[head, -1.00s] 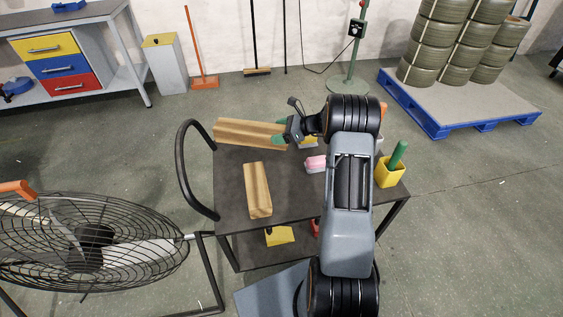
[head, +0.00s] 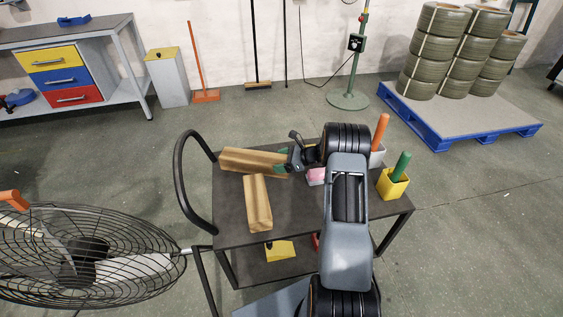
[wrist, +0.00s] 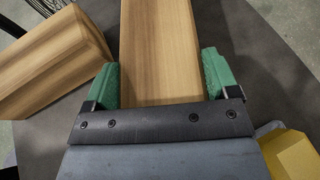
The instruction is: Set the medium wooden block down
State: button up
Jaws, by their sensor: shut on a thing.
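The held wooden block (head: 250,161), taken as the medium one, is a long pale-brown bar lying level over the far left part of the dark cart top. My gripper (head: 283,163) is shut on its right end. In the wrist view the green fingers of my gripper (wrist: 160,80) press both sides of the held block (wrist: 160,40). The block looks at or just above the cart top; I cannot tell if it touches. A second wooden block (head: 257,205) lies on the cart, pointing toward the camera, close to the held one. It also shows at left in the wrist view (wrist: 50,62).
The cart top (head: 295,215) is clear right of the second block. A pink item (head: 316,176) sits near my arm. A yellow cup (head: 393,184) with a green handle stands at the right edge. A black cart handle (head: 178,180) and a fan (head: 80,250) are at left.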

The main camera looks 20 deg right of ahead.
dwell(0.3)
jog(key=o, duration=1.3)
